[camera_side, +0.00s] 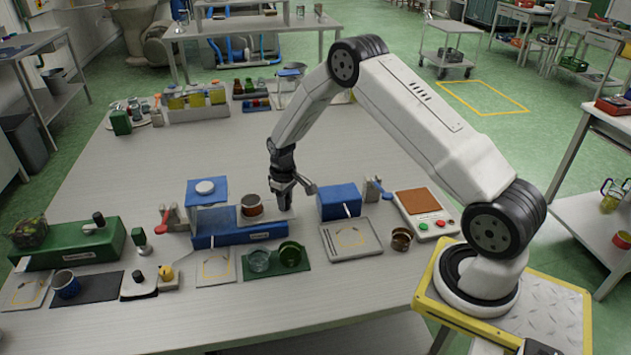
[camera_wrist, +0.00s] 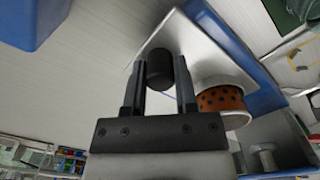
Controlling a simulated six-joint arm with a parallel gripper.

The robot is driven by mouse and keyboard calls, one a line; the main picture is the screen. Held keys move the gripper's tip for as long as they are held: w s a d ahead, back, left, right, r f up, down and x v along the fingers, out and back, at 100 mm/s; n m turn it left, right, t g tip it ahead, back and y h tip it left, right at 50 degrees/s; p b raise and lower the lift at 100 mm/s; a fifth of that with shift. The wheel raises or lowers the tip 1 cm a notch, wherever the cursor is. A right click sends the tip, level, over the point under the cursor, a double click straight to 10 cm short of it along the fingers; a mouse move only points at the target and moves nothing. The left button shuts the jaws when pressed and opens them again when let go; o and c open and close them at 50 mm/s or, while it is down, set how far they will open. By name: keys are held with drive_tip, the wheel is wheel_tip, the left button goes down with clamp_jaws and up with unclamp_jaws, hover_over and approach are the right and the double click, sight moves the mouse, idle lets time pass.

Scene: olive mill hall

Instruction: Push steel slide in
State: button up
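The steel slide (camera_side: 240,216) sticks out toward the right from a blue housing (camera_side: 215,240) on the bench. A brown cup (camera_side: 251,206) stands on the slide; in the wrist view it shows as an orange-brown band with dark dots (camera_wrist: 221,99). The slide's pale plate (camera_wrist: 190,45) also shows there. My gripper (camera_side: 285,204) points down at the slide's right end. In the wrist view a black knob (camera_wrist: 160,66) sits between my gripper's fingers (camera_wrist: 160,85), which appear to touch it on both sides. The knob is hidden in the side view.
A blue box (camera_side: 338,202) stands close to the right of my gripper.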

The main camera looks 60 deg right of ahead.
clamp_jaws()
idle(1.1)
